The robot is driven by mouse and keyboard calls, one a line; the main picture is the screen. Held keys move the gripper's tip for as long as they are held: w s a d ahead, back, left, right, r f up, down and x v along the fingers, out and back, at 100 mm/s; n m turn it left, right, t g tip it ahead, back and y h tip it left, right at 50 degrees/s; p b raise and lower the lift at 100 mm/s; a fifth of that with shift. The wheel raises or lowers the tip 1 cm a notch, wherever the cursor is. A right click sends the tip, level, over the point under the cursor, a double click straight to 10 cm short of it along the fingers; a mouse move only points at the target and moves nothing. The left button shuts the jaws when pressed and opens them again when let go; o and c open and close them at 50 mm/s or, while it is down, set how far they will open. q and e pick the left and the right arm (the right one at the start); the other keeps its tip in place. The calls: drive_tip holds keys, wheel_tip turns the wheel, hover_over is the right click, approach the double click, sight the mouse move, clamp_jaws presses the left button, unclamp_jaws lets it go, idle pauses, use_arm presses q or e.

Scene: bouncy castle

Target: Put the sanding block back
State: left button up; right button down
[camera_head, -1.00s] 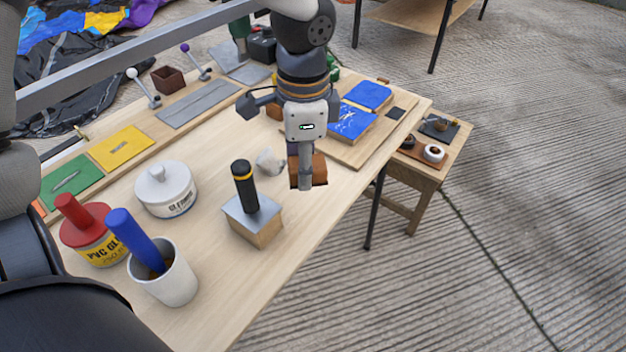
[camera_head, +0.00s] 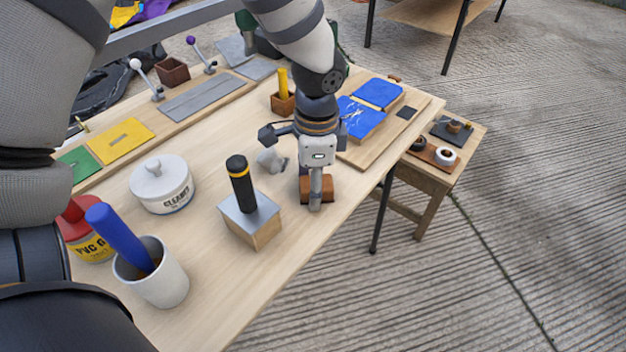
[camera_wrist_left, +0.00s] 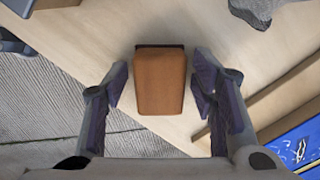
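The sanding block appears to be the brown block with a dark edge (camera_head: 330,187) near the table's front edge. In the left wrist view the block (camera_wrist_left: 160,82) lies between my left gripper's fingers (camera_wrist_left: 158,84). The fingers are apart, with a visible gap on each side of the block. In the head view my left gripper (camera_head: 315,190) points down over the block, and a finger hides part of it. Whether the block rests fully on the tabletop is hard to tell. My right gripper is not in view.
A wooden block with a metal top and black handle (camera_head: 250,218) stands left of the gripper, beside a small grey crumpled piece (camera_head: 271,159). A white tub (camera_head: 161,186), a cup (camera_head: 155,277) and a board with blue sheets (camera_head: 362,118) share the table (camera_head: 215,300).

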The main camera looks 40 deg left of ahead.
use_arm(q)
drive_tip(key=shift+r, duration=0.1)
wheel_tip(320, 180, up, 12)
drive_tip(key=p, duration=0.1)
drive_tip(key=shift+d+p, duration=0.2)
drive_tip(key=shift+p, duration=0.1)
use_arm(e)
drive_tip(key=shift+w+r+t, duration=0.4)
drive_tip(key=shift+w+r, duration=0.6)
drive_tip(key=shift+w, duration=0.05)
use_arm(q)
drive_tip(key=shift+r, duration=0.1)
